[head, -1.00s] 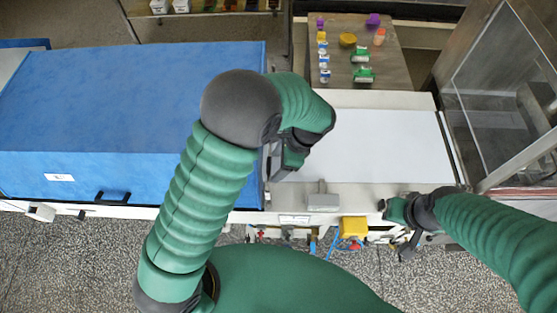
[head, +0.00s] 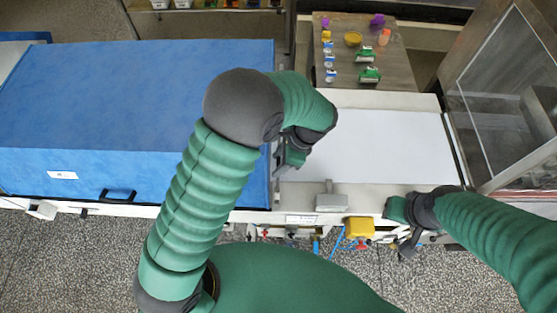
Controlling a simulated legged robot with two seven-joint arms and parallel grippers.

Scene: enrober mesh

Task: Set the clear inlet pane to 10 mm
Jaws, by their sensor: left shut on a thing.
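The blue enrober hood (head: 140,100) covers the left of the machine, and its right end faces the pale flat bed (head: 385,145). The clear inlet pane (head: 277,190) shows only as a thin upright strip at that end; my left arm hides much of it. My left gripper (head: 283,162) is at this strip and shut on it, with the fingertips mostly hidden. The pane's gap and any scale cannot be read. My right gripper (head: 396,214) is at the machine's front edge, right of the yellow box; its fingers are too unclear to tell.
A grey block (head: 332,202) and a yellow box (head: 359,229) sit along the front edge. A side table (head: 395,75) with small coloured items stands behind. A clear-walled cabinet (head: 500,95) bounds the right. The pale bed is clear.

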